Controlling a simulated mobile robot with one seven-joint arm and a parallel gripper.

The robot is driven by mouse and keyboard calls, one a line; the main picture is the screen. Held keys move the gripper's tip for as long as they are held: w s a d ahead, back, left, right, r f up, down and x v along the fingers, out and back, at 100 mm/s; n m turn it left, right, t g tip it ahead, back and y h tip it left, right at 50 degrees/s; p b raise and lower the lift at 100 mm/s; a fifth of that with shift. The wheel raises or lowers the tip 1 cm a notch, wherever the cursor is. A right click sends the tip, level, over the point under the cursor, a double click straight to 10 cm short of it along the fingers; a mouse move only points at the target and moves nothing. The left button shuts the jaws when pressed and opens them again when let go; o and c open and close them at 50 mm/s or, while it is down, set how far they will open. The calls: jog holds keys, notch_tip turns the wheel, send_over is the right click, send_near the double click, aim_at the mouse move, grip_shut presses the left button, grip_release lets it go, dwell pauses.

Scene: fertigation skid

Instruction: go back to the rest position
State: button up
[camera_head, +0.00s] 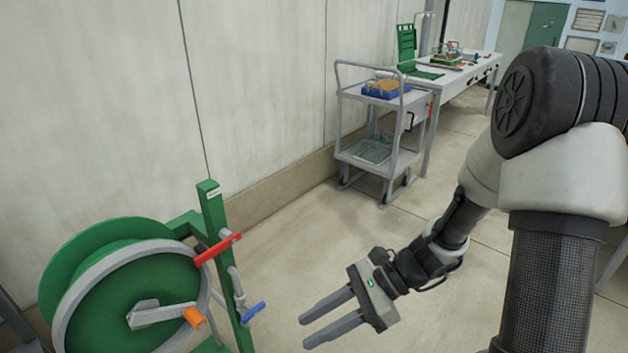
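My gripper (320,318) is at the lower middle, at the end of my arm, which comes in from the right. Its two grey fingers are apart and point left, with nothing between them. The fingers are to the right of the green hose reel's post and look clear of it, with floor showing around them.
A green reel (150,290) with an orange crank knob (194,318) stands lower left. Its post (222,265) carries a red lever (217,248) and a blue lever (253,311). A grey cart (383,125) and a white workbench (455,75) stand along the wall. Floor between is clear.

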jog(key=s+d+r+n+t+h, duration=0.35)
jog(key=d+r+n+h, duration=0.35)
jog(key=r, duration=0.3)
jog(key=s+d+r+n+t+h, duration=0.4)
jog(key=d+r+n, duration=0.3)
jog(key=r+n, duration=0.35)
notch_tip(320, 180, up, 21)
jog(key=w+m+p, duration=0.1)
jog(key=p, duration=2)
jog(key=shift+a+t, duration=0.3)
jog(key=shift+t, duration=0.15)
jog(key=shift+w+a, duration=0.1)
